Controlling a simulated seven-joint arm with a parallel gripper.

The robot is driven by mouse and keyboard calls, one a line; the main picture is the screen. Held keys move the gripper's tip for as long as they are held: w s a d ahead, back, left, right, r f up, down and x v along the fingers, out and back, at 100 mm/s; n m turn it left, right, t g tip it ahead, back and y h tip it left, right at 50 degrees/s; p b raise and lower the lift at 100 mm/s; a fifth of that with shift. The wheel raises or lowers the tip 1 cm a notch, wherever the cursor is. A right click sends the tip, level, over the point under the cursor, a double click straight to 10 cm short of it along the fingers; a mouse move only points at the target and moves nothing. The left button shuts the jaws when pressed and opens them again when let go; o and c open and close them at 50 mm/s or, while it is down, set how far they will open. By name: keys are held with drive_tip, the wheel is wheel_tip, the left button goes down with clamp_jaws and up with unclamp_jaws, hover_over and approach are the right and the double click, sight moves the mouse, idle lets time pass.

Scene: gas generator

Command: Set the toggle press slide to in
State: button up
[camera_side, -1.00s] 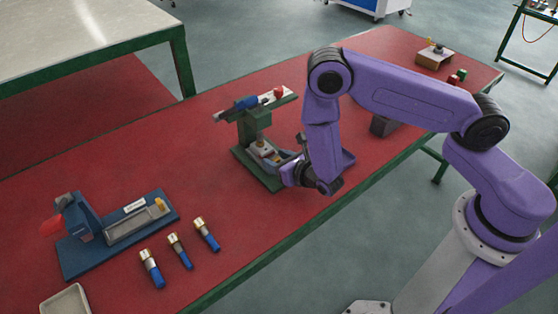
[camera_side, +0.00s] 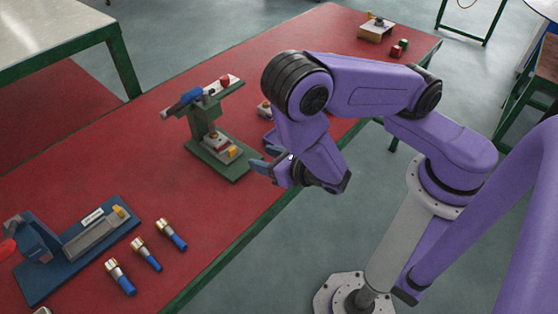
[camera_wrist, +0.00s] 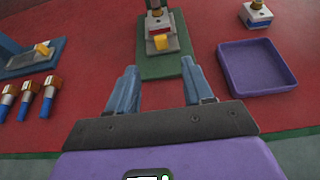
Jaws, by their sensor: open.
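The green press (camera_side: 205,130) stands mid-table, with a blue-gripped lever (camera_side: 185,100) and a red knob (camera_side: 225,82) on top. I take it for the toggle press. Its slide (camera_side: 219,145) has a yellow tab (camera_side: 232,152) at the near end. In the wrist view the tab (camera_wrist: 161,41) lies straight ahead, over the green base (camera_wrist: 158,66). Whether the slide is in or out is hard to tell. My gripper (camera_side: 261,159) is open and empty, to the right of the base and apart from the tab. Its fingers (camera_wrist: 159,85) straddle the base's near end in the wrist view.
A blue fixture (camera_side: 75,245) with a red handle and its own yellow tab stands at the left. Several blue-and-metal cylinders (camera_side: 146,254) lie beside it. A purple tray (camera_wrist: 286,85) and a white block (camera_wrist: 257,16) are right of the press.

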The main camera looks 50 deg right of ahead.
drive_tip(key=shift+v, duration=2.05)
drive_tip(key=shift+d+r, duration=0.1)
drive_tip(key=shift+r, duration=0.05)
drive_tip(key=s+d+r+m+g+h, duration=0.5)
drive_tip(key=d+r+m+g+h, duration=0.3)
drive_tip(key=d+m, duration=0.55)
drive_tip(key=s+a+r+m+g+y, duration=0.5)
drive_tip(key=s+r+m+y, duration=0.2)
drive_tip(key=s+m, duration=0.3)
drive_tip(key=shift+s+y, duration=0.45)
drive_tip(key=shift+y, duration=0.25)
